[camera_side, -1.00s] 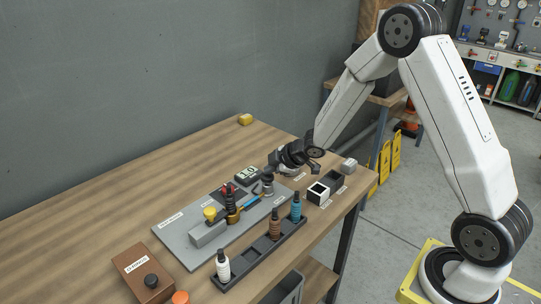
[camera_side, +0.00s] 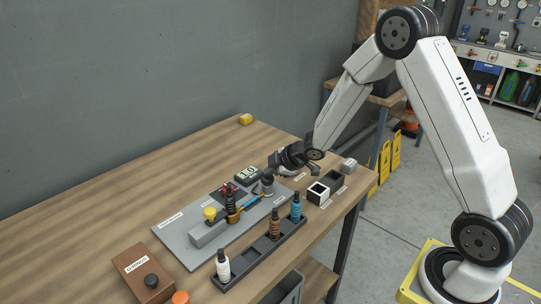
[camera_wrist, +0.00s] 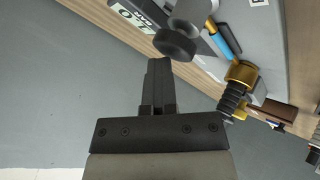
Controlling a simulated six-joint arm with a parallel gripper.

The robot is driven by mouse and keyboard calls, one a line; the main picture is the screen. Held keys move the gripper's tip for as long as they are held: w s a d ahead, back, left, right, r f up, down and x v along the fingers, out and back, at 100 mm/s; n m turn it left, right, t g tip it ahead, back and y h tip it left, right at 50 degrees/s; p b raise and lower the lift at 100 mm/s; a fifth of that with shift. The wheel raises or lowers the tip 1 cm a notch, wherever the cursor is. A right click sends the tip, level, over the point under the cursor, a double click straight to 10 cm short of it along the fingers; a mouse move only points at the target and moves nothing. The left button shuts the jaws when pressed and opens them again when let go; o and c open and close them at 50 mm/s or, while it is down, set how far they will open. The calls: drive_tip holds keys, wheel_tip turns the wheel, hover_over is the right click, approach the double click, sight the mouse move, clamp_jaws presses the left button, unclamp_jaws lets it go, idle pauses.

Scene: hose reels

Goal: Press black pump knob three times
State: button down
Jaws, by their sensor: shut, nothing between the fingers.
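The black pump knob (camera_wrist: 175,45) is a round black disc on a grey cylinder in the wrist view. In the side view the pump (camera_side: 267,181) stands at the right end of the grey plate (camera_side: 180,242), its dark top just below my gripper (camera_side: 271,161). In the wrist view my gripper (camera_wrist: 159,64) is shut and empty. Its fingertips lie close beside the knob in the picture; I cannot tell whether they touch it.
A display box (camera_side: 246,175) stands behind the pump. Brass and black fittings (camera_side: 232,215) are left of it. A dark rack (camera_side: 262,252) with several bottles lies in front. A brown box (camera_side: 143,272) with another black knob is at front left. The back left tabletop is clear.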

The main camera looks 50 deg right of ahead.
drive_tip(key=shift+r, duration=1.7)
drive_tip(key=shift+r, duration=2.5)
drive_tip(key=shift+r, duration=0.1)
idle(0.6)
drive_tip(key=shift+r, duration=1.8)
drive_tip(key=shift+f, duration=0.2)
hover_over(270, 177)
drive_tip(key=shift+f, duration=4.2)
